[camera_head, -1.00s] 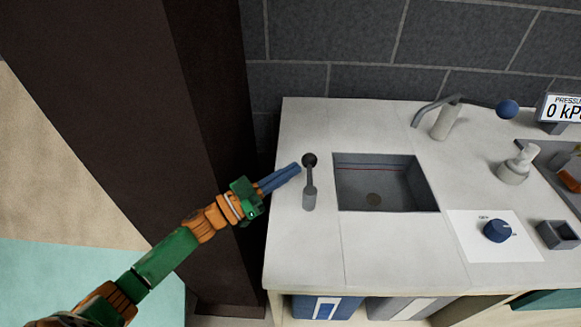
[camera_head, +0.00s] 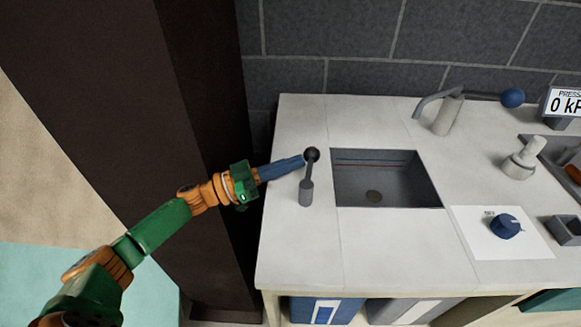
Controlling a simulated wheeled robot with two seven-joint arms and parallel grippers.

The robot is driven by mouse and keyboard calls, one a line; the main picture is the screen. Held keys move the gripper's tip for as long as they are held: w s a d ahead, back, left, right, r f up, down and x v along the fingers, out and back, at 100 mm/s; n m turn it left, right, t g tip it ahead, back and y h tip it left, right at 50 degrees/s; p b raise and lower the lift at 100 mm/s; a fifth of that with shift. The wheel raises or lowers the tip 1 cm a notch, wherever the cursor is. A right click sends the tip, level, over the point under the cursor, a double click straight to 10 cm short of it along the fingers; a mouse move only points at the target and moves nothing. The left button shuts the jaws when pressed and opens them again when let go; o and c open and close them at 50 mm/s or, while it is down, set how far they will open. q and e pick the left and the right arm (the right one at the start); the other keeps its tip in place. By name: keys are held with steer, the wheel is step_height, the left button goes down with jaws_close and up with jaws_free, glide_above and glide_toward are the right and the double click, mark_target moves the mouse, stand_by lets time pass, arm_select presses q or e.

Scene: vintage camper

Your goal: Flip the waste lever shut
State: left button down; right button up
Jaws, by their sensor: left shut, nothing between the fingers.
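The waste lever (camera_head: 307,184) stands on the white counter just left of the sink. It has a grey base, a thin stem and a dark ball knob (camera_head: 312,155) at its top. My left gripper (camera_head: 302,161) is shut and empty. Its blue fingertips are at the left side of the knob and look to touch it or nearly so; I cannot tell which. My right gripper is not in view.
A tap (camera_head: 446,115) with a blue ball handle (camera_head: 512,98) stands behind the sink. A dark brown panel (camera_head: 205,130) rises left of the counter (camera_head: 300,240).

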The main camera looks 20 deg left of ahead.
arm_select(q)
steer(key=shift+r, duration=0.1)
steer(key=shift+r, duration=0.3)
steer(key=r, duration=0.1)
steer(key=r+p, duration=0.1)
steer(key=r, duration=0.1)
steer(key=shift+s+d+r, duration=0.1)
steer(key=shift+s+r, duration=0.1)
steer(key=shift+s, duration=0.15)
steer(key=s+d+r+p, duration=0.3)
steer(key=s+r, duration=0.5)
steer(key=s, duration=0.4)
steer(key=shift+s+d+r+p, duration=0.3)
steer(key=shift+d+r, duration=0.1)
steer(key=shift+d, duration=0.35)
steer(key=shift+w, duration=0.1)
